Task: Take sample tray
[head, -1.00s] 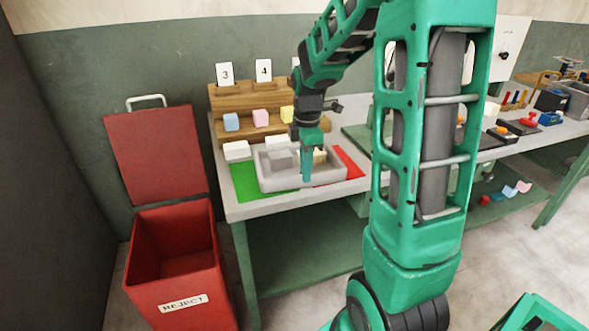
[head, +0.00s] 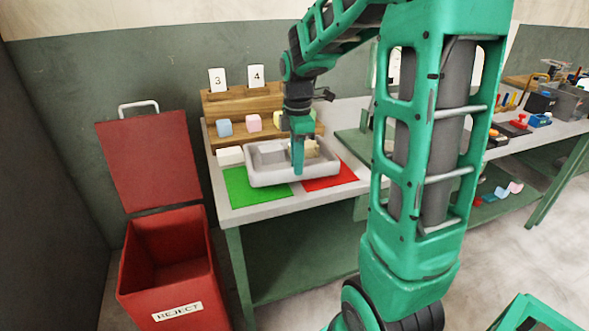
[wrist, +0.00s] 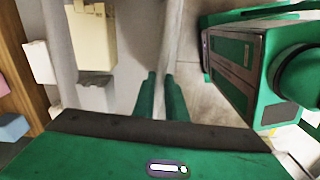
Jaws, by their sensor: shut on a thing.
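The sample tray (head: 268,180) is a light grey, shallow tray with raised walls, above the green and red mats at the bench front. My gripper (head: 298,170) points down at its front wall and is shut on that wall. The tray looks slightly raised off the mats. A cream block (head: 306,149) sits in the tray's right part. In the wrist view, my fingers (wrist: 161,80) close on the tray's thin wall, with the cream block (wrist: 92,38) to their left. The finger contact itself is partly hidden.
The green mat (head: 250,194) and red mat (head: 335,178) lie on the bench. A white block (head: 230,155) is left of the tray. Coloured blocks, including a blue one (head: 224,128), stand on the wooden rack (head: 222,103) behind. An open red reject bin (head: 133,262) stands left.

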